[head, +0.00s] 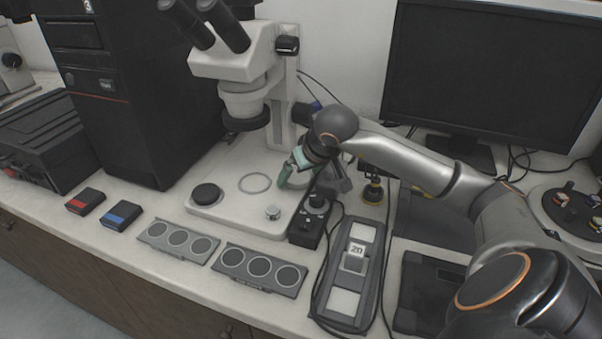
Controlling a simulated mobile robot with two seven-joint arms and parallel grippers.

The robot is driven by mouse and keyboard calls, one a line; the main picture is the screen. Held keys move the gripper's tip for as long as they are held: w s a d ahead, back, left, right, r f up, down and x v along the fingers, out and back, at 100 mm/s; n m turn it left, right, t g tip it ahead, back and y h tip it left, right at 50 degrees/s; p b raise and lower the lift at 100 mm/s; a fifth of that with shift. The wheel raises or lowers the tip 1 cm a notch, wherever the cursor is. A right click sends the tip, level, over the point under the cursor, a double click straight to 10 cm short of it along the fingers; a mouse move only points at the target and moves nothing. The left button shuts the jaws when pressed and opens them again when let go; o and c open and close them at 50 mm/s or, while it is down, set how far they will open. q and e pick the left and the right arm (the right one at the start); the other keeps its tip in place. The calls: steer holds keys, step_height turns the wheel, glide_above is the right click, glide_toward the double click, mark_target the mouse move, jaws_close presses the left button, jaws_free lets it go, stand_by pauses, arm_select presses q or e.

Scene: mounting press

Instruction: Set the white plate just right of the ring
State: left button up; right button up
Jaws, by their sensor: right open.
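The ring (255,183) is a thin grey circle lying flat on the white microscope base. A pale rounded edge, which looks like the white plate (297,183), shows beneath and beside the fingers. Most of it is hidden by the gripper, and I cannot tell whether the fingers touch it. A black disc (206,194) lies on the base left of the ring. My left gripper is not in view.
The microscope (245,60) stands behind the ring, its head overhanging the base. A small metal knob (273,212) sits in front. A black control box (309,222) with cables stands close right.

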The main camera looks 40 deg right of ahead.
steer(key=shift+r, duration=0.25)
steer(key=v, duration=1.1)
steer(key=shift+s+r+p, duration=0.25)
steer(key=shift+r+p, duration=0.05)
steer(key=shift+p, duration=0.1)
